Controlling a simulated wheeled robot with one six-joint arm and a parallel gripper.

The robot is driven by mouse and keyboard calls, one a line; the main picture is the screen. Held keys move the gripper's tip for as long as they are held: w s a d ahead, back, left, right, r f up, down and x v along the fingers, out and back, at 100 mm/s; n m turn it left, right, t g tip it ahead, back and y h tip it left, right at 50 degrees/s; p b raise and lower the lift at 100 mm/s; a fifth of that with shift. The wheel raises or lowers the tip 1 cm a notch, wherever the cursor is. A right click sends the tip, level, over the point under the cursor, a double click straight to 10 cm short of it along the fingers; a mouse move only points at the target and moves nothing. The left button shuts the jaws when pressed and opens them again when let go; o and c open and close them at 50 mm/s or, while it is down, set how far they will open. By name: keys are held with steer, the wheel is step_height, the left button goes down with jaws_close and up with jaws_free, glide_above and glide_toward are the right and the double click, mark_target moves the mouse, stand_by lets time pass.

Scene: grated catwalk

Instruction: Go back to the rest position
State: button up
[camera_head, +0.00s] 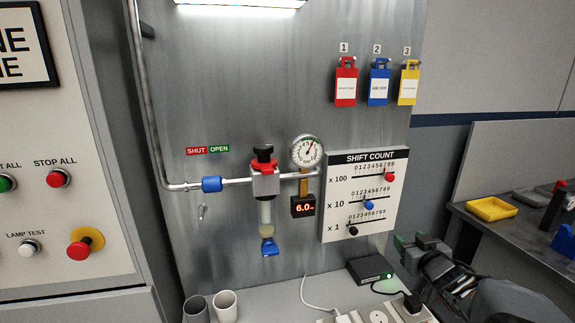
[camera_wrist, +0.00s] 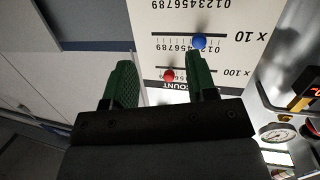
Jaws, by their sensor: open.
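My gripper (camera_head: 420,246) is in the lower right of the head view, in front of the panel and to the right of the shift count board. In the wrist view its two green fingers (camera_wrist: 161,78) stand apart with nothing held between them. The shift count board (camera_head: 336,200) is white, with a red slider knob (camera_head: 390,176), a blue one (camera_head: 368,205) and a black one (camera_head: 353,231). In the wrist view the board (camera_wrist: 225,18) appears upside down beyond the fingers, with its red knob (camera_wrist: 168,75) and blue knob (camera_wrist: 199,41) visible.
A pipe with a valve (camera_head: 264,178), gauge (camera_head: 306,151) and display (camera_head: 303,207) runs left of the board. Below are a black box (camera_head: 370,269), a socket strip (camera_head: 385,314) and two cups (camera_head: 225,304). A yellow tray (camera_head: 492,209) sits on the right bench.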

steer(key=s+d+f+m+g+h, duration=0.2)
steer(key=s+f+m+g+h, duration=0.25)
steer(key=s+f+g, duration=0.35)
steer(key=s+a+r+n+g+y+p, duration=0.1)
steer(key=s+a, duration=0.4)
steer(key=a, duration=0.5)
steer(key=s+a+r+n+g+y, duration=0.1)
steer(key=s+a+n+g+y, duration=0.1)
steer(key=a, duration=0.7)
steer(key=s+g+y, duration=0.1)
steer(key=s+y, duration=0.1)
steer(key=s, duration=0.1)
steer(key=shift+a+r+n+g+p, duration=0.3)
steer(key=shift+a+r+n+p, duration=0.05)
steer(key=shift+a+p, duration=0.05)
